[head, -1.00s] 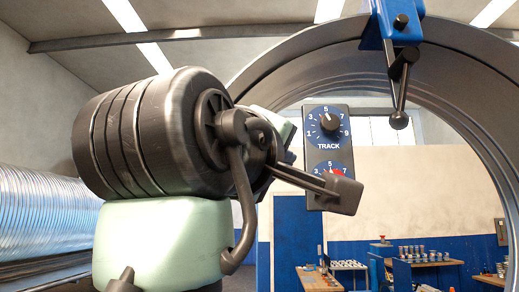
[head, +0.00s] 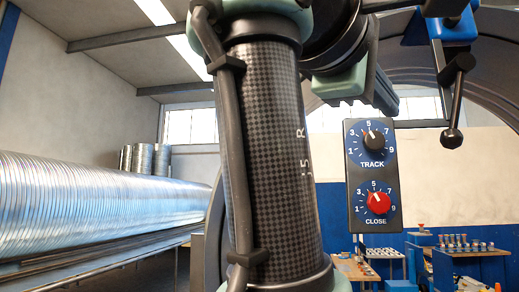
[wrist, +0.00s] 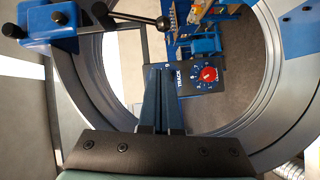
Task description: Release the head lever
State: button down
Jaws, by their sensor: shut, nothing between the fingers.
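The head lever (head: 453,95) hangs from a blue clamp block (head: 455,27) at the upper right of the head view. It is a dark arm with a round ball knob, and it points down. In the wrist view the lever (wrist: 132,20) reaches right from the blue block (wrist: 50,25), its ball knob up and to the right of the fingertips. My gripper (wrist: 160,72) is shut and empty in the wrist view, apart from the lever in the picture. In the head view my arm hides part of the ring.
A control panel (head: 373,187) with a black TRACK dial and a red CLOSE dial hangs near the lever. In the wrist view the panel (wrist: 190,80) shows just beyond my fingers. The large grey ring (head: 492,85) surrounds this area. A ribbed metal duct (head: 90,220) lies at left.

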jog(key=w+d+f+p, duration=0.1)
jog(key=w+d+p, duration=0.4)
jog(key=d, duration=0.5)
jog(key=shift+w+f+p, duration=0.15)
jog(key=shift+f+p, duration=0.2)
jog(key=shift+p, duration=0.45)
